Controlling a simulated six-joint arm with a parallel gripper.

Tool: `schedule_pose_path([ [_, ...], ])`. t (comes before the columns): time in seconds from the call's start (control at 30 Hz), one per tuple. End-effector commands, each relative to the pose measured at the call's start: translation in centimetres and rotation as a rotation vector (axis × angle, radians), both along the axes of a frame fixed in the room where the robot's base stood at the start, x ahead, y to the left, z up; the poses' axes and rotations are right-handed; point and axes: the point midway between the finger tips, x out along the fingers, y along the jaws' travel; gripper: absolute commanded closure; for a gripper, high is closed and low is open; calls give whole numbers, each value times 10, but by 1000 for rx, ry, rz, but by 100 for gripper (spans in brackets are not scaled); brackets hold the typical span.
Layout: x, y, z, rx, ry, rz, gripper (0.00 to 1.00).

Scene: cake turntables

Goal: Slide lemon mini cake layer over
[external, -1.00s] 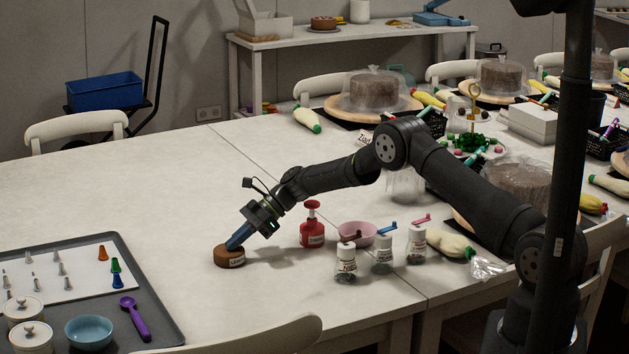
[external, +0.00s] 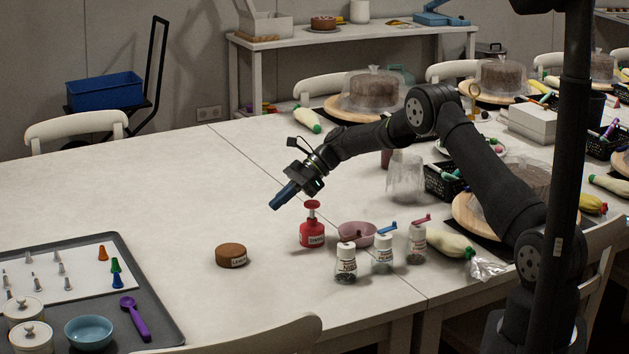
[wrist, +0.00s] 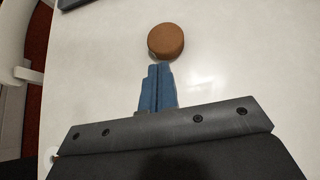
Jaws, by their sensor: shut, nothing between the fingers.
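The lemon mini cake layer (external: 231,255) is a small round brown disc with a white label on its side. It lies flat on the white table, left of the red pump bottle. It also shows in the wrist view (wrist: 166,41), beyond my fingertips. My gripper (external: 275,206) has blue fingers pressed together with nothing between them. It is raised above the table, up and to the right of the cake layer in the external view, and apart from it.
A red pump bottle (external: 312,228), a pink bowl (external: 357,234) and several small grinders (external: 346,264) stand right of the cake layer. A grey tray (external: 160,325) with piping tips, jars and a blue bowl (external: 89,333) is at the front left. The table behind the layer is clear.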

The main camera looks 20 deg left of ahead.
Motion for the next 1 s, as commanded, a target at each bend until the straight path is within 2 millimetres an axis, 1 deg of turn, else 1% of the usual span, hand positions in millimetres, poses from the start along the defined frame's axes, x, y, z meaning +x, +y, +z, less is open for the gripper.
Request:
schedule_pose_path([
  [0.03,6,-5,5,1,-1,-2,100],
  [0.13,13,-13,11,0,-1,-1,100],
  [0.23,16,-16,14,-4,-2,0,100],
  [0.3,14,-16,12,-21,-11,6,100],
  [0.37,10,-15,6,-57,-33,16,100],
  [0.47,0,-10,-12,-161,-102,39,100],
  [0.6,-11,-3,-39,-330,-247,55,100],
  [0.7,-14,3,-52,-425,-356,52,100],
  [0.83,-13,9,-62,-507,-477,36,100],
  [1.0,-12,13,-65,-554,-561,19,100],
])
